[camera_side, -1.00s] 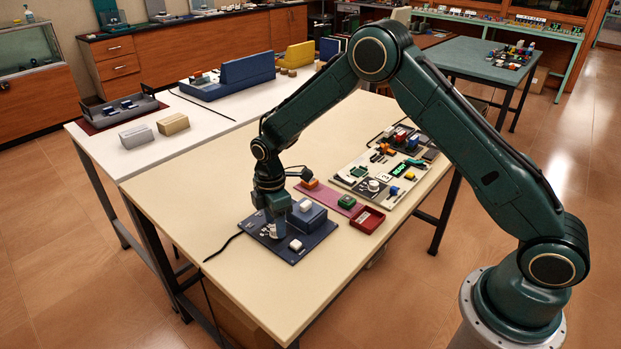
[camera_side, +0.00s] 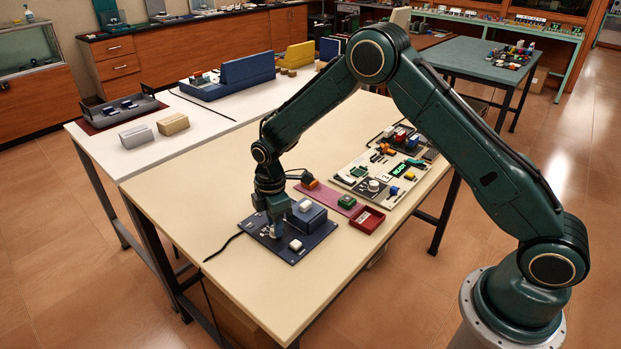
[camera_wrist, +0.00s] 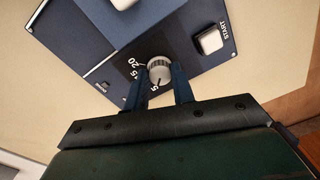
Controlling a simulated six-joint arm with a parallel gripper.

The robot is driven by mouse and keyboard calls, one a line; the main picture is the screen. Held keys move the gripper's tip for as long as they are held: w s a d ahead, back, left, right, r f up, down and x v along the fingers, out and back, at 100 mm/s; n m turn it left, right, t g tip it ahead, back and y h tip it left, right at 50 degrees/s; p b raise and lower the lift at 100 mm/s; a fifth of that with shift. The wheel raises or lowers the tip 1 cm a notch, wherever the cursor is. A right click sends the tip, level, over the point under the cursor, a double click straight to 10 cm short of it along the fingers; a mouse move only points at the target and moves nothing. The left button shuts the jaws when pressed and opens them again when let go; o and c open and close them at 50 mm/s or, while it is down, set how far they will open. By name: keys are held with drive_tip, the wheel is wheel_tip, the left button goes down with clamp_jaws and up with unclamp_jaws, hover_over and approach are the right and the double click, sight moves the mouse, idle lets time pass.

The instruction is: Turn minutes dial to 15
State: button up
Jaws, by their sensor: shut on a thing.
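The minutes dial (camera_wrist: 159,70) is a round grey-white knob on a dark blue panel (camera_wrist: 205,65). In the wrist view, white numbers ring its left and lower side; 20, 15 and 5 can be read. A thin dark mark shows on the dial's lower part, near the 5; I cannot tell its exact setting. My gripper (camera_wrist: 159,76) is shut on the dial, with one finger on each side. In the side view, my gripper (camera_side: 274,232) points down at the panel (camera_side: 290,251), and the dial is mostly hidden by the fingers.
A white START button (camera_wrist: 209,40) sits right of the dial. A raised blue block (camera_side: 307,218) with a white top button stands close behind my gripper. A red tray (camera_side: 367,219) and a board of parts (camera_side: 375,187) lie further right. The table's front left is clear.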

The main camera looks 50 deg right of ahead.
drive_tip(key=shift+m, duration=0.4)
drive_tip(key=m, duration=0.5)
drive_tip(key=shift+r, duration=0.1)
drive_tip(key=m, duration=0.5)
drive_tip(key=shift+m, duration=0.3)
drive_tip(key=o, duration=1)
